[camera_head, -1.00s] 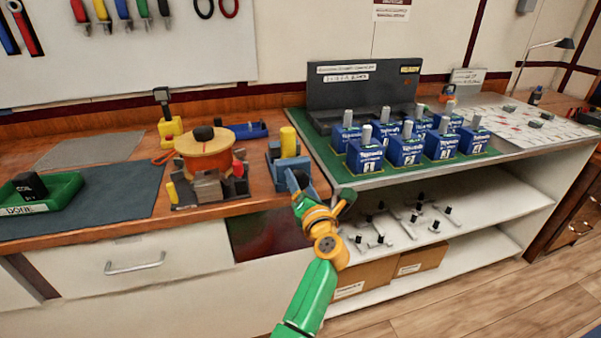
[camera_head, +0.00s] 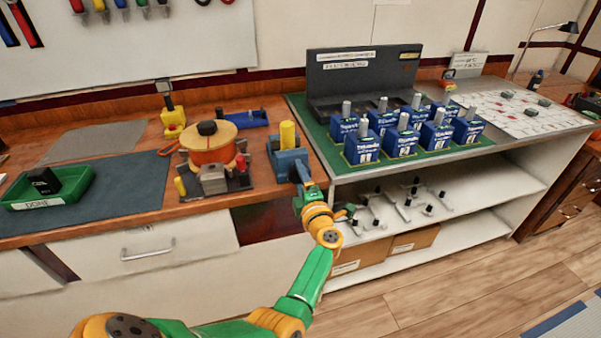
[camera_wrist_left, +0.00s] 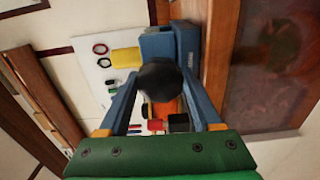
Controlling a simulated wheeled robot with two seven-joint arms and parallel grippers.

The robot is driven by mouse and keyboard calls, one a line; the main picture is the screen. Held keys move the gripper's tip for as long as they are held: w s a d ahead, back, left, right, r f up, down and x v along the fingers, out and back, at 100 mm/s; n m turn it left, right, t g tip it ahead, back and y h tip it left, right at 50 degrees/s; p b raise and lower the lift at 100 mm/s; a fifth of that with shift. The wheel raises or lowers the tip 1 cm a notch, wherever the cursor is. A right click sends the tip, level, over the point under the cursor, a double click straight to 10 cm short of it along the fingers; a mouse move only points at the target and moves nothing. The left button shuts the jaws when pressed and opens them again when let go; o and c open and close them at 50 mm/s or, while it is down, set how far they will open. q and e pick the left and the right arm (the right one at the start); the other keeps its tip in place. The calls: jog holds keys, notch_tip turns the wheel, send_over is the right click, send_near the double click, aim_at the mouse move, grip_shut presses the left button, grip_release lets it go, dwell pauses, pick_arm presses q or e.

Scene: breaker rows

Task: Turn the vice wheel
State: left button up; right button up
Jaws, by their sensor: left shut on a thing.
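The blue vice (camera_head: 288,158) stands at the right front of the wooden bench with a yellow cylinder (camera_head: 288,134) upright in its jaws. My left gripper (camera_head: 303,176) is at the front of the vice and hides the wheel in the head view. In the left wrist view, the vice wheel (camera_wrist_left: 161,82) appears as a dark round knob between the two blue fingers of my left gripper (camera_wrist_left: 162,90), which are shut on it. The vice body (camera_wrist_left: 165,42) is just beyond the knob. My right gripper is not in view.
A reel stand with an orange spool (camera_head: 208,148) is left of the vice. Blue breaker boxes (camera_head: 400,141) stand in rows on the green mat (camera_head: 340,165) at the right. A green tray (camera_head: 75,196) is at far left. Shelves (camera_head: 480,202) sit below the mat.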

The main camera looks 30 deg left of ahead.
pick_arm(q)
jog(key=shift+r+m, duration=0.1)
jog(key=shift+m, duration=0.5)
jog(key=o, duration=1.4)
jog(key=shift+a, duration=0.2)
jog(key=shift+d, duration=0.1)
